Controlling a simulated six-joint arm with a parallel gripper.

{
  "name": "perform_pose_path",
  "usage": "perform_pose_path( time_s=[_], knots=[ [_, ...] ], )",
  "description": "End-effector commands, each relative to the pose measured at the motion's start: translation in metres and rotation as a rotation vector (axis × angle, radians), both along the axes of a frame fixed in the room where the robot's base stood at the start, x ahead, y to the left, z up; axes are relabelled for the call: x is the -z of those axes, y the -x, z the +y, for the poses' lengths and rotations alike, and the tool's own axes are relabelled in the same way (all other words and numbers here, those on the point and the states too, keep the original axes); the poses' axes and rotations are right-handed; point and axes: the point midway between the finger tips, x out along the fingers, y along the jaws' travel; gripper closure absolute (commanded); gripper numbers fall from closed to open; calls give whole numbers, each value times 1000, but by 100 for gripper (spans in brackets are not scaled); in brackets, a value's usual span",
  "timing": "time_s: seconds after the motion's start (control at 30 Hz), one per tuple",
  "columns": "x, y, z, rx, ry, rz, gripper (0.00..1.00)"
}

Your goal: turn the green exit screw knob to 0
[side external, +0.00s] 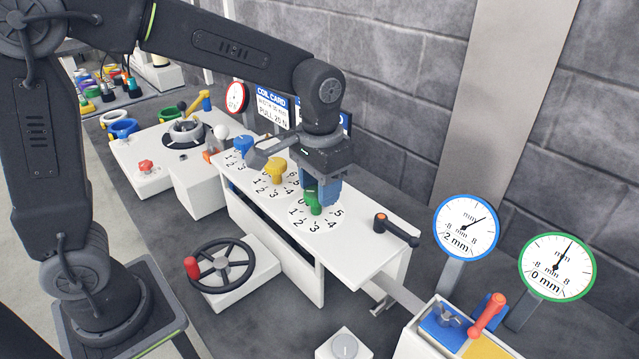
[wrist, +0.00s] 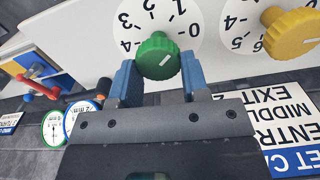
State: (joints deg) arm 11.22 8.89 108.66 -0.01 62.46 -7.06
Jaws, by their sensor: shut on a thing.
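The green knob (side external: 314,203) sits on a white numbered dial on the rack's white top panel. In the wrist view the green knob (wrist: 157,54) is between the two blue fingers, with a short white mark on its top; I cannot tell which number it points to. The 0 lies to the knob's upper right there. My gripper (side external: 318,190) points down over the knob, and in the wrist view my gripper (wrist: 159,72) is shut on it. The green-rimmed gauge (side external: 556,267) reads "0 mm" below its "mm" label; the blue-rimmed gauge (side external: 466,228) reads "2 mm".
A yellow knob (side external: 276,170) and a blue knob (side external: 243,146) stand on neighbouring dials. A black crank handle (side external: 396,230) is to the right on the panel. A handwheel with a red grip (side external: 221,267) stands in front. Signs hang behind.

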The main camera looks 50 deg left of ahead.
Motion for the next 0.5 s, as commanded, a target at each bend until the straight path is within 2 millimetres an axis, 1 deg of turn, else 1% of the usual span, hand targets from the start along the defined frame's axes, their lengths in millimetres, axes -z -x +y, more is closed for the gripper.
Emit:
perform_pose_path(
  time_s=[0.17, 0.5],
  knots=[
    [-1, 0, -1, 119, 0, -1, 82],
    [-1, 0, -3, 410, 0, -1, 82]
  ],
)
